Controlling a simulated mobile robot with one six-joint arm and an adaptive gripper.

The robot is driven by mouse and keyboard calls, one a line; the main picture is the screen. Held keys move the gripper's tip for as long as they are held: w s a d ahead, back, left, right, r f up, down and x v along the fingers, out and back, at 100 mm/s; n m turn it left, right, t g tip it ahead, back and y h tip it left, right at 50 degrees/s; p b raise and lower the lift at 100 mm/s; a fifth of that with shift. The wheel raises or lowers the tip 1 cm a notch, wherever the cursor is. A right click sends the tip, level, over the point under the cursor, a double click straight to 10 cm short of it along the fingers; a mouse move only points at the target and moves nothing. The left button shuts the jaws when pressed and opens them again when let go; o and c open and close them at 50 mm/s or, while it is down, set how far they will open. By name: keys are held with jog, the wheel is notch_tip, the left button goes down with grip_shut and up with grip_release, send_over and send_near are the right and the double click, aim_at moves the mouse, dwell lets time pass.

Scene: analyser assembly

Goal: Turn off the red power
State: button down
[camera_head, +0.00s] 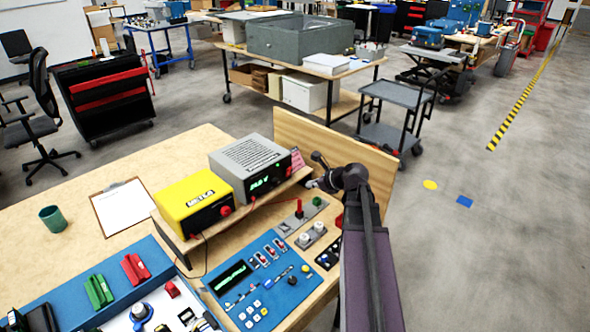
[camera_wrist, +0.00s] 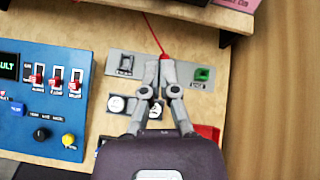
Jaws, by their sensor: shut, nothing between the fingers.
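My gripper (camera_head: 310,184) reaches in from the right in the head view, above the control bench. In the wrist view its two slim fingers (camera_wrist: 161,62) are together with nothing between them. A small red piece (camera_wrist: 163,56) with a thin red line leading up from it shows at the fingertips. I cannot tell whether they touch. A grey plate (camera_wrist: 185,69) lies below, with a dark switch fitting (camera_wrist: 126,63) at left and a green part (camera_wrist: 202,73) at right. In the head view an upright red part (camera_head: 299,208) stands on this plate, left of the green one (camera_head: 317,201).
A yellow box (camera_head: 193,200) and a grey box (camera_head: 251,168), each with a red knob, stand left on a wooden shelf. A blue panel (camera_head: 265,275) with switches lies in front. A plate with white round knobs (camera_head: 311,235) is close by. A wooden board (camera_head: 330,148) rises behind.

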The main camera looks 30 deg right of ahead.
jog(key=d+m, duration=0.1)
jog(key=d+r+m, duration=0.1)
jog(key=d+m+t, duration=0.1)
jog(key=shift+w+d+r, duration=0.15)
jog(key=shift+d+r, duration=0.15)
jog(key=shift+r, duration=0.1)
jog(key=shift+w+a+f, duration=0.1)
jog(key=shift+f, duration=0.05)
jog(key=b, duration=0.4)
send_near(288, 172)
jog(key=x, duration=0.3)
jog(key=f+x, duration=0.1)
jog(key=x, duration=0.1)
jog(key=shift+w+f, duration=0.1)
jog(key=shift+f, duration=0.05)
jog(key=shift+w+a, duration=0.15)
jog(key=shift+w, duration=0.5)
jog(key=shift+a, duration=0.15)
